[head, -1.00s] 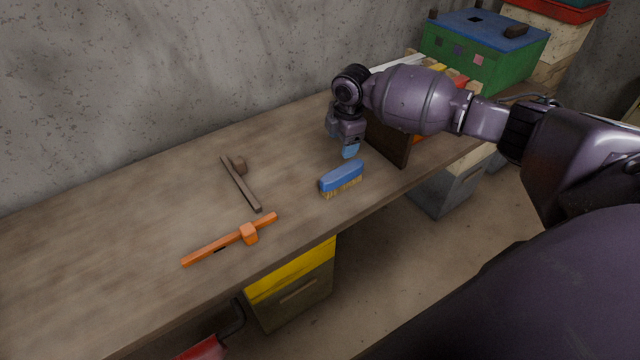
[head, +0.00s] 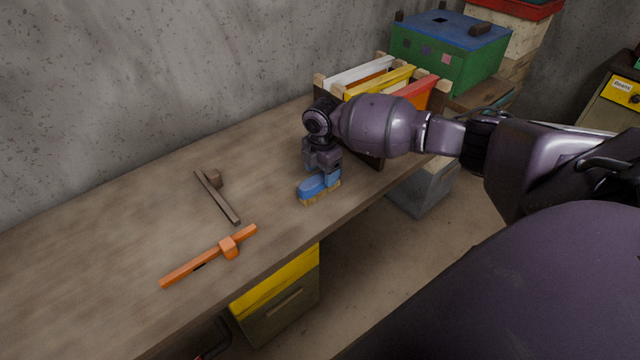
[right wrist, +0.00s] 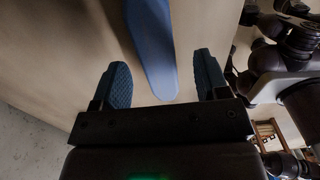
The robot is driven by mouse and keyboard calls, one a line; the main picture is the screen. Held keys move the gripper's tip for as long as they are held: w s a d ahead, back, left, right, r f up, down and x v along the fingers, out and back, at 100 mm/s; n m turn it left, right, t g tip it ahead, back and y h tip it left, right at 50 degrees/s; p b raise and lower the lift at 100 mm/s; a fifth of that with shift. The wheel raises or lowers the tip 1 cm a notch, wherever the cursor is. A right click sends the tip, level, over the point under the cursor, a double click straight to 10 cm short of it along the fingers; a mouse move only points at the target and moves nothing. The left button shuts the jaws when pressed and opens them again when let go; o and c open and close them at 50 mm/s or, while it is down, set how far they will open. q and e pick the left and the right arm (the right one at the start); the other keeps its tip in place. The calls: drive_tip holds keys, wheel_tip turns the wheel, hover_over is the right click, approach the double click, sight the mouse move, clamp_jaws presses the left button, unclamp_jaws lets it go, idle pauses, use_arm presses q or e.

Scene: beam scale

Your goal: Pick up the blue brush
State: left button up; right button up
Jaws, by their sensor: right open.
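The blue brush (head: 312,187) has a blue back and tan bristles and lies bristles-down on the wooden workbench (head: 110,225), near its front edge. My right gripper (head: 327,176) is directly over the brush's right end, pointing down. In the right wrist view the brush (right wrist: 155,45) runs up between the two blue fingertips of my right gripper (right wrist: 163,82). The fingers are open, one on each side, with visible gaps to the brush. The brush's far end is cut off at the top of that view.
An orange marking gauge (head: 210,258) and a dark wooden one (head: 217,195) lie to the left on the bench. A frame rack (head: 375,85) and a green box with a blue lid (head: 450,50) stand at the back right. The left bench area is clear.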

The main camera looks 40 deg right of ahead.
sight(321, 176)
wheel_tip(321, 176, down, 4)
drive_tip(key=shift+w+a+r+b, duration=0.1)
drive_tip(key=shift+a+b, duration=0.05)
drive_tip(key=shift+b, duration=0.2)
drive_tip(key=shift+f, duration=0.2)
drive_tip(key=shift+r, duration=0.1)
drive_tip(key=c, duration=1.1)
use_arm(q)
drive_tip(key=shift+w+f, duration=0.15)
drive_tip(key=shift+f, duration=0.05)
use_arm(e)
drive_tip(key=shift+r, duration=0.1)
use_arm(q)
drive_tip(key=shift+s+a+r+p, duration=0.1)
drive_tip(key=shift+s+r+p, duration=0.3)
drive_tip(key=shift+p, duration=0.4)
drive_tip(key=shift+s+a+r+p, duration=0.15)
drive_tip(key=shift+r+p, duration=0.3)
drive_tip(key=shift+p, duration=0.35)
use_arm(e)
wheel_tip(321, 176, up, 20)
use_arm(q)
drive_tip(key=shift+d, duration=0.1)
